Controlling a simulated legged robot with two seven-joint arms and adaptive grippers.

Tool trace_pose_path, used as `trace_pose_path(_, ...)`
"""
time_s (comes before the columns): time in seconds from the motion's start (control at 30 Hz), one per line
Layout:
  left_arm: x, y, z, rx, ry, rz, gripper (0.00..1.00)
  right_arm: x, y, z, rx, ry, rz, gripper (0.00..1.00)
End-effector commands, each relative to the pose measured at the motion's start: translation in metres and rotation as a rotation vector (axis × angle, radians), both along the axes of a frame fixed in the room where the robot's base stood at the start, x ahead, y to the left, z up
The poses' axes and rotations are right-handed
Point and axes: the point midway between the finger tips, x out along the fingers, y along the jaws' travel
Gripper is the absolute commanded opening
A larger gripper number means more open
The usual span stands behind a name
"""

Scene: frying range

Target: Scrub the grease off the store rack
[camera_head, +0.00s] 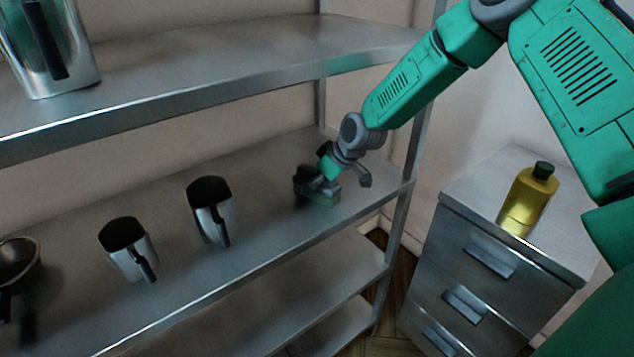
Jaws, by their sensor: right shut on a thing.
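The store rack (270,212) is a metal shelf unit with several levels. My right arm reaches in from the upper right. My right gripper (325,178) is at the right part of the middle shelf, shut on a small green block, seemingly a scrubbing sponge (321,198). The sponge is at the shelf surface; whether it presses on it I cannot tell. Darker smudges show on the shelf, but I cannot tell grease from shadow. My left gripper is not in view.
Two metal jugs (211,212) (129,250) and a dark pan (17,262) stand left on the same shelf. A larger jug (52,48) stands on the upper shelf (210,62). A drawer cabinet (480,205) at right bears a yellow bottle (528,200).

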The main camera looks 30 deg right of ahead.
Motion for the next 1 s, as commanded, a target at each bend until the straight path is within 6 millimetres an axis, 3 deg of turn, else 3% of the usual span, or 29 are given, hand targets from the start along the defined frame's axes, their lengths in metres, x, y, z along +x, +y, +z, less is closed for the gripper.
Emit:
trace_pose_path(0.53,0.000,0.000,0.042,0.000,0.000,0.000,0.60,0.001,0.000,0.056,-0.001,-0.003,0.000,0.03)
trace_pose_path(1.0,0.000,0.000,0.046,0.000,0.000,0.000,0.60,0.001,0.000,0.062,0.000,-0.001,-0.001,0.03)
